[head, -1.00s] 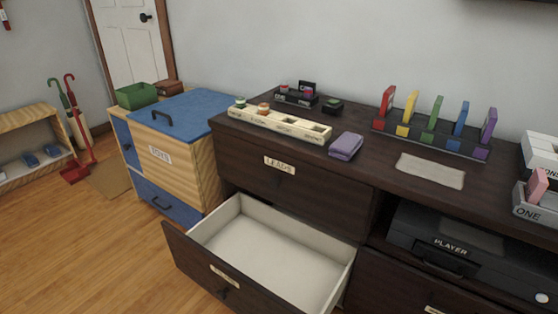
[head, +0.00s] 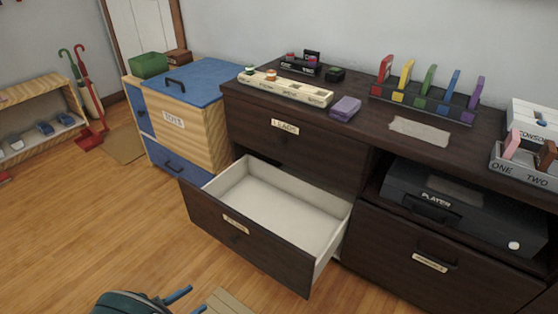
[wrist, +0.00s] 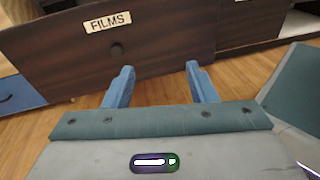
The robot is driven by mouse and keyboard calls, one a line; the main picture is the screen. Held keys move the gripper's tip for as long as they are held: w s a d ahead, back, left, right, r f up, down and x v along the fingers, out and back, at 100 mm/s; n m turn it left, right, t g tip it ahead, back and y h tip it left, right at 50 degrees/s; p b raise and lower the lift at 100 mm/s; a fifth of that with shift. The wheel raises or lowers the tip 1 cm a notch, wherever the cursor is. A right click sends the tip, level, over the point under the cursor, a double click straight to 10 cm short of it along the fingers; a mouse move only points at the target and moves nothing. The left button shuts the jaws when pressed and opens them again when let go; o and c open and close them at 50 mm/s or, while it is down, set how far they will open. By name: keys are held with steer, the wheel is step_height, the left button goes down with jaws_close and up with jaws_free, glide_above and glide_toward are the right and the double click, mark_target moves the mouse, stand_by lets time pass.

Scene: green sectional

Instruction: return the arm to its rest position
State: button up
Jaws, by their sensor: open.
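My gripper (wrist: 160,88) shows in the wrist view with its two blue fingers apart and nothing between them. In the head view its blue fingertips (head: 190,300) show at the bottom edge, over the wooden floor, in front of the pulled-out drawer. The drawer (head: 240,232) is open and empty, with a pale inside. Its front, labelled FILMS (wrist: 108,21), stands ahead of my gripper in the wrist view, with a round dark knob below the label. My gripper is apart from the knob.
The dark cabinet (head: 300,147) carries a cream tray (head: 290,88), a purple cloth-like block (head: 345,108) and a rack of coloured pieces (head: 425,100). A black player (head: 430,195) sits in its shelf. A toy chest (head: 190,125) stands left.

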steer(key=w+d+r+m+g+y+p, duration=0.1)
steer(key=w+d+r+m+g+p, duration=0.3)
steer(key=d+r, duration=0.5)
steer(key=w+d+r+m+g+y+p, duration=0.1)
steer(key=w+d+r+m+g+p, duration=0.3)
steer(key=r, duration=0.8)
steer(key=w+d+r+m+g+y+p, duration=0.1)
steer(key=w+d+r+m+g+p, duration=0.3)
steer(key=d+r, duration=0.55)
steer(key=s+d+r+m+y+p, duration=0.2)
steer(key=s+d+r+m+p, duration=0.2)
steer(key=r, duration=0.5)
steer(key=s+d+r+m+t+y+p, duration=0.1)
steer(key=s+d+r+m+y+p, duration=0.2)
steer(key=d+r+m+p, duration=0.3)
steer(key=s+d+r+m+t+y+p, duration=0.1)
steer(key=s+d+r+m+y+p, duration=0.2)
steer(key=r, duration=0.9)
steer(key=s+d+m+p, duration=0.2)
steer(key=d+p, duration=0.2)
steer(key=d, duration=0.1)
steer(key=shift+r, duration=0.4)
